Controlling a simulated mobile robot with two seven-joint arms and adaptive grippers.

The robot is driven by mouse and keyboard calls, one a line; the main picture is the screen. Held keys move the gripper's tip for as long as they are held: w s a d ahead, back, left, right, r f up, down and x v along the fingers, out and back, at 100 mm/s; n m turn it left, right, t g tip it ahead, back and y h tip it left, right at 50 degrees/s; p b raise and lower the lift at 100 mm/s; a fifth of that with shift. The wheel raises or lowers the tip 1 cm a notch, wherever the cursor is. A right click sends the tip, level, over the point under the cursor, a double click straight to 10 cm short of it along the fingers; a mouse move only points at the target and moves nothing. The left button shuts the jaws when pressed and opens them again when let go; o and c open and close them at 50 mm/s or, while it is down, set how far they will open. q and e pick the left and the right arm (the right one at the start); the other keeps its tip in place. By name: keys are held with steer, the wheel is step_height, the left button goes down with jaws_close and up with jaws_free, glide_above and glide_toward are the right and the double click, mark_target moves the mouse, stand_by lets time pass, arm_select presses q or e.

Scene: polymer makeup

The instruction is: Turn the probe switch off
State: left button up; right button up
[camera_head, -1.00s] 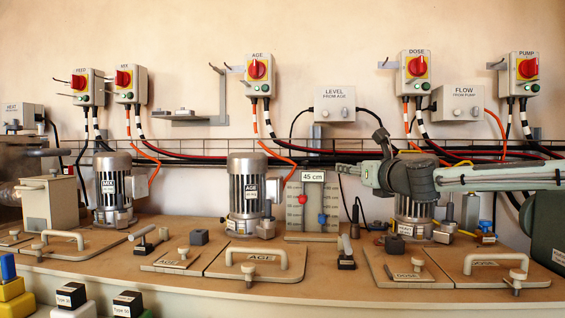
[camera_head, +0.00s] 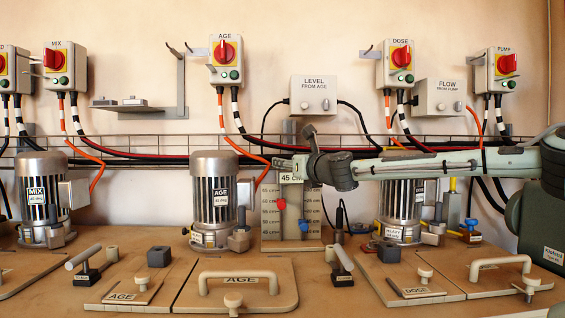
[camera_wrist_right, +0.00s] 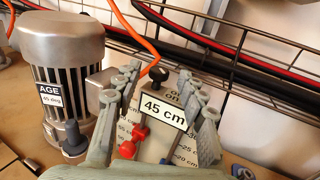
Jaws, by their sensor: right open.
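The level board (camera_head: 270,235) stands on the bench with a "45 cm" sign, a scale, a red slider (camera_head: 281,204) and a blue slider (camera_head: 304,226). In the right wrist view, a small black-knobbed switch (camera_wrist_right: 158,73) sits at the board's top beside partly hidden "ON" lettering, just behind the "45 cm" sign (camera_wrist_right: 165,109). It looks like the probe switch; its exact position is hard to tell. My right gripper (camera_head: 283,163) reaches in from the right at the board's top. It is open, its fingers (camera_wrist_right: 161,88) on either side of the knob and sign. My left gripper is out of view.
The AGE motor (camera_head: 214,195) stands close to the left of the board, and the DOSE motor (camera_head: 402,205) stands right, under my arm. A wire cable tray (camera_head: 150,143) with red and black cables runs behind. The LEVEL box (camera_head: 314,94) hangs above.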

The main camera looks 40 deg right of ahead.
steer(key=shift+x, duration=1.65)
jaws_close()
